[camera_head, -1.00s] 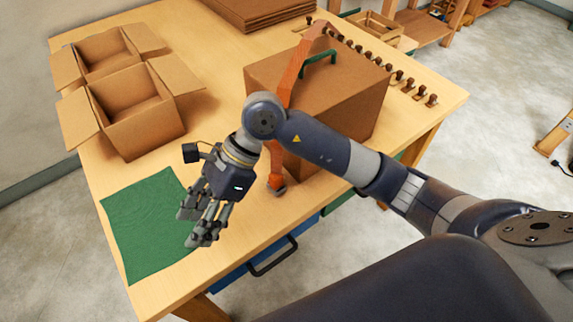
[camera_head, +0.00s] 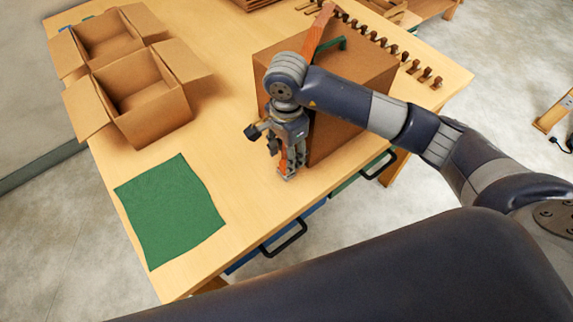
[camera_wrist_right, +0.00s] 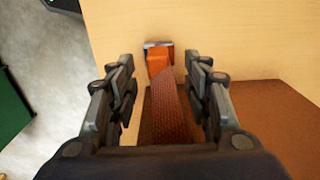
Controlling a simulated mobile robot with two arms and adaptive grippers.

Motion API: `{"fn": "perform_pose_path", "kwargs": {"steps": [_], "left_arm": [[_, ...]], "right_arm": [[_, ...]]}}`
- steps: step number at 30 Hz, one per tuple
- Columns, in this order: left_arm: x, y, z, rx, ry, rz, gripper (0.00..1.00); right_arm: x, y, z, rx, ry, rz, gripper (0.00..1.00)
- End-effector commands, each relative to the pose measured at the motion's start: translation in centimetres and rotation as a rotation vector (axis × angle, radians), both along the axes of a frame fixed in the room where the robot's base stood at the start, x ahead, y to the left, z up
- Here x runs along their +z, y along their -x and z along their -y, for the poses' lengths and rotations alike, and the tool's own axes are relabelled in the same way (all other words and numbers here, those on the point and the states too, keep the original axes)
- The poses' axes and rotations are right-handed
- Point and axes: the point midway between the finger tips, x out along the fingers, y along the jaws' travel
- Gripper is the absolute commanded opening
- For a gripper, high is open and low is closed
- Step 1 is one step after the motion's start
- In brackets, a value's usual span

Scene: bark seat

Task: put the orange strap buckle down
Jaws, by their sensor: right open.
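The orange strap (camera_head: 319,32) runs over the top of a brown cardboard box (camera_head: 362,82) and down its near side. In the right wrist view the strap (camera_wrist_right: 172,115) lies between my open fingers and ends in a buckle (camera_wrist_right: 158,56) with a metal edge, resting on the wooden table. My right gripper (camera_head: 289,172) points down in front of the box; in the wrist view the open gripper (camera_wrist_right: 160,105) has a finger on each side of the strap. I cannot tell whether the fingers touch it. My left gripper is not in view.
Two open cardboard boxes (camera_head: 140,100) stand at the left of the table (camera_head: 240,205). A green cloth (camera_head: 170,210) lies flat near the front left. Small brown hooks (camera_head: 408,62) line the area behind the box. The table's front edge is close to my right gripper.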

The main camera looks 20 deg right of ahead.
Motion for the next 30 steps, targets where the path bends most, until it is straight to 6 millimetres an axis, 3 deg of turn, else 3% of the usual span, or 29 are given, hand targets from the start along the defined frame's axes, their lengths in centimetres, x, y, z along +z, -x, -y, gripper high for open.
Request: {"fn": "perform_pose_path", "kwargs": {"steps": [4, 10, 18, 19, 25, 30], "left_arm": [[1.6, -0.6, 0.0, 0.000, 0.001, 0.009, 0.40], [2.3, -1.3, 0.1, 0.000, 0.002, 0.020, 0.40], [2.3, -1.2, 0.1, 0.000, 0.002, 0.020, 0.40], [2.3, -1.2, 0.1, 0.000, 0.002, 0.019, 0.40], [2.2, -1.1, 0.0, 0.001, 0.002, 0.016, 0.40], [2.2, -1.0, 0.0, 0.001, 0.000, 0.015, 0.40]], "right_arm": [[-1.6, 0.3, -0.1, -0.001, -0.001, -0.007, 0.45], [-4.1, 0.3, -0.1, 0.000, -0.002, -0.004, 0.45], [-4.6, 0.2, -0.1, 0.001, -0.001, 0.000, 0.45], [-4.6, 0.2, -0.1, 0.001, -0.002, -0.001, 0.43], [-4.6, 0.2, -0.1, 0.000, -0.002, -0.001, 0.00], [-4.6, 0.2, -0.1, 0.000, -0.002, -0.001, 0.00]]}}
